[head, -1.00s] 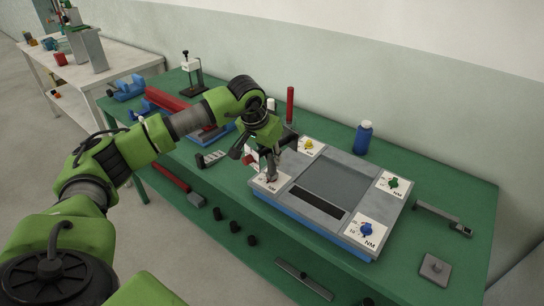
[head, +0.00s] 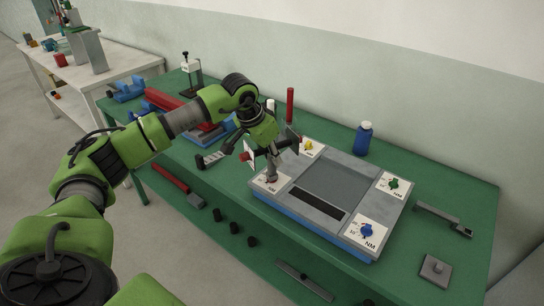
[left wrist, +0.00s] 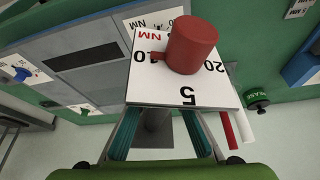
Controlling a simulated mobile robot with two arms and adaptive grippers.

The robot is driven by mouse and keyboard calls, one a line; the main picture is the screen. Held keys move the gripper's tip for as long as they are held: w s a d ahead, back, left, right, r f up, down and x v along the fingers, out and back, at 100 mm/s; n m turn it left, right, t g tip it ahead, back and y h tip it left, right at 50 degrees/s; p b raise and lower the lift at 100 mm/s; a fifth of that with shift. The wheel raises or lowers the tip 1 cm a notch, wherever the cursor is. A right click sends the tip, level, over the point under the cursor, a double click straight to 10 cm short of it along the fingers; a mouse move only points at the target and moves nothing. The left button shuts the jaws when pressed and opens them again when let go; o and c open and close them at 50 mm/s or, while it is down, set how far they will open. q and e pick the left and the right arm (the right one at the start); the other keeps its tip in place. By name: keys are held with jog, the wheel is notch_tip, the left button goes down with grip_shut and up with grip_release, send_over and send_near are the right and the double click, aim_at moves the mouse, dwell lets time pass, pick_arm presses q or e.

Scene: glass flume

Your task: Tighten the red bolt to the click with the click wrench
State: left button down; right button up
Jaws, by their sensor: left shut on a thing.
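My left gripper (head: 270,147) is shut on a tool with red parts, seemingly the click wrench, over the near left corner of the grey fixture (head: 335,180). A white plate (head: 248,152) shows at the gripper's left in the head view. A grey upright piece (head: 271,172) reaches down to the near left NM card (head: 268,184). The red bolt cannot be made out there. My right gripper is out of view.
Yellow (head: 308,146), green (head: 393,183) and blue (head: 366,230) knobs sit at the fixture's other corners. A blue bottle (head: 363,138) and a red rod (head: 290,104) stand behind. A grey part (head: 443,218) lies right. The green bench (head: 455,185) has free room there.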

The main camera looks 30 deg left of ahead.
pick_arm(q)
jog(key=shift+r+p, duration=1.4)
jog(key=shift+r, duration=1.15)
jog(key=n+y, duration=0.1)
jog(key=n, duration=0.3)
jog(key=shift+y, duration=0.3)
jog(key=n+y, duration=0.1)
jog(key=n, duration=0.3)
jog(key=n+y+p, duration=0.1)
jog(key=n, duration=0.2)
jog(key=n+g+y, duration=0.1)
jog(key=n, duration=0.1)
jog(key=shift+w+n+g+p, duration=0.1)
jog(key=shift+n+g+p, duration=0.2)
jog(key=shift+n+p, duration=0.1)
jog(key=n+g, duration=0.1)
jog(key=n, duration=0.2)
jog(key=shift+y+p, duration=0.35)
jog(key=shift+y, duration=0.05)
jog(key=shift+f+n, duration=0.2)
jog(key=shift+n, duration=0.1)
